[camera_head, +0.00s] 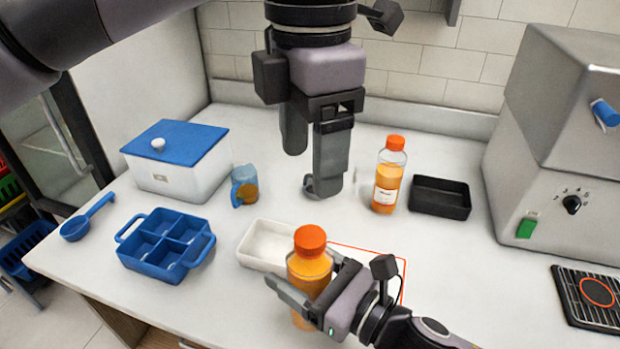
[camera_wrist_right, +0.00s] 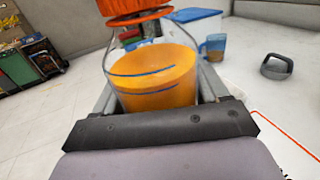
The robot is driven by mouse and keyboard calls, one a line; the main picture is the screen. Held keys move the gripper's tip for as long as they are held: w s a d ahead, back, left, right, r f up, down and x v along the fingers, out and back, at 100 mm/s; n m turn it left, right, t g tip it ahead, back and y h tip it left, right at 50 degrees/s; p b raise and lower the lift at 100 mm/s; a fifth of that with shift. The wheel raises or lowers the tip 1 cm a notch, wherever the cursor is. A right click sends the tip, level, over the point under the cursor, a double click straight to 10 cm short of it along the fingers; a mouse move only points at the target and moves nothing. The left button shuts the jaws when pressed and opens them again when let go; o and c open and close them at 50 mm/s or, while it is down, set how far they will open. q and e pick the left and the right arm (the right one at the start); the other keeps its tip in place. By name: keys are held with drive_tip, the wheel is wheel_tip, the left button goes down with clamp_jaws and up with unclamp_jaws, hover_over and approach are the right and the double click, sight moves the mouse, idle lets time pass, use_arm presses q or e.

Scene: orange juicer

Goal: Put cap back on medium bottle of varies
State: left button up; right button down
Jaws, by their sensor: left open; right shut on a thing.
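My right gripper (camera_head: 306,282) is shut on a clear bottle of orange juice (camera_head: 309,267) and holds it upright near the counter's front. An orange cap (camera_head: 311,239) sits on top of this bottle; I cannot tell whether it is screwed tight. The right wrist view shows the bottle (camera_wrist_right: 152,75) between the fingers and the cap's lower part (camera_wrist_right: 135,15) at the top edge. My left gripper (camera_head: 310,168) is open and empty, pointing down behind the held bottle, apart from it. A second juice bottle (camera_head: 388,180) with an orange cap (camera_head: 395,143) stands at the back right.
A white tray (camera_head: 256,243) lies behind the held bottle. A blue divided tray (camera_head: 166,245), white box (camera_head: 170,178), blue mug (camera_head: 244,186) and scoop (camera_head: 76,228) are left. A black tray (camera_head: 440,197) and grey machine (camera_head: 560,150) are right. A grey loop-shaped thing (camera_wrist_right: 277,67) lies on the counter.

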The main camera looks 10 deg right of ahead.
use_arm(q)
drive_tip(key=shift+r, duration=0.35)
idle(0.4)
